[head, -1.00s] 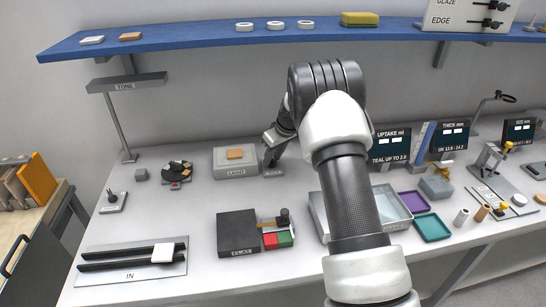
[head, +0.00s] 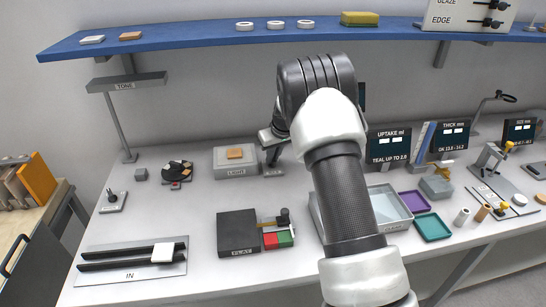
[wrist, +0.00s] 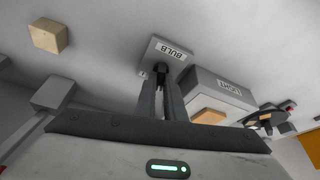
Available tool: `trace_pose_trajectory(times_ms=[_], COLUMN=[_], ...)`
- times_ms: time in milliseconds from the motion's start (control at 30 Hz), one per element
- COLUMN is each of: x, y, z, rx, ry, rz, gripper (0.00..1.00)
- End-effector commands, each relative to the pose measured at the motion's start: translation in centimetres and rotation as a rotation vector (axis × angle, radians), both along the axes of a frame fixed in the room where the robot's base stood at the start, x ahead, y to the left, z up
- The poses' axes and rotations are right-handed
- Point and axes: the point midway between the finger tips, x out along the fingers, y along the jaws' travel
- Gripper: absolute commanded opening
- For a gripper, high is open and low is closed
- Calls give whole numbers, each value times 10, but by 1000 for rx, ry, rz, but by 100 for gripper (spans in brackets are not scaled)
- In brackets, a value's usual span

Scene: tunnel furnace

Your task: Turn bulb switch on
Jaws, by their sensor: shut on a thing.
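The bulb switch (wrist: 170,49) is a small grey plate marked BULB in the wrist view, with a dark lever (wrist: 162,70) standing on it. My gripper (wrist: 161,84) is at the switch, its two grey fingers shut on the lever. The fingers hide most of the lever. In the head view my gripper (head: 272,155) is over the bench, just right of the LIGHT box (head: 236,170). The switch plate is largely hidden there by my gripper.
The LIGHT box (wrist: 220,92) with a tan tile on top stands close beside the switch. A dark rotary device (head: 177,172) is farther left. The TONE lamp (head: 126,82) stands at the back left. A blue shelf (head: 200,36) spans above the bench.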

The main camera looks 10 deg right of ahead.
Motion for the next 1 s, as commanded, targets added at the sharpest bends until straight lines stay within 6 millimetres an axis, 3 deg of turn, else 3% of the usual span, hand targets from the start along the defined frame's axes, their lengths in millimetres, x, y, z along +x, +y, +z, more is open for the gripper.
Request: trace_pose_trajectory(times_ms=[600,1000], x=[0,0], y=[5,6], z=[1,0], rx=[-4,-1], ry=[1,1], rz=[-557,-786], gripper=[0,0])
